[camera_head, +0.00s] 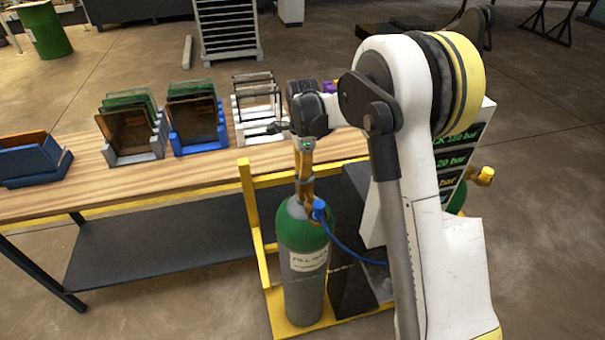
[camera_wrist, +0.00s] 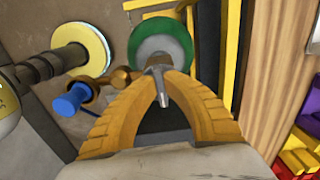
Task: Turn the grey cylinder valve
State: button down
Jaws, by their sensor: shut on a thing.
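A grey gas cylinder (camera_head: 305,285) with a green shoulder (camera_head: 300,232) stands upright in a yellow-framed stand. A label is on its front. My gripper (camera_head: 305,192) points down onto the cylinder's top. In the wrist view the two orange fingers of my gripper (camera_wrist: 158,72) close around the grey valve (camera_wrist: 161,88), with the green shoulder (camera_wrist: 163,44) beyond it. A brass side outlet with a blue fitting (camera_wrist: 72,98) sticks out to the left there; the blue fitting (camera_head: 319,207) also shows in the head view. In the head view the valve is hidden by the fingers.
A wooden table (camera_head: 200,172) stands behind and left of the cylinder, holding racks of panels (camera_head: 130,130). The yellow frame (camera_head: 250,220) stands close around the cylinder. A blue hose (camera_head: 345,245) runs right. A pressure panel (camera_head: 465,150) is partly behind my arm.

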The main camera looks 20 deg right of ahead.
jog(key=n+b, duration=0.1)
jog(key=n, duration=0.3)
jog(key=shift+s+n, duration=0.15)
jog(key=shift+n, duration=0.15)
jog(key=shift+s+n, duration=0.1)
jog(key=shift+n, duration=1.9)
jog(key=c, duration=1.5)
grip_release()
jog(key=shift+r, duration=0.1)
notch_tip(320, 180, up, 12)
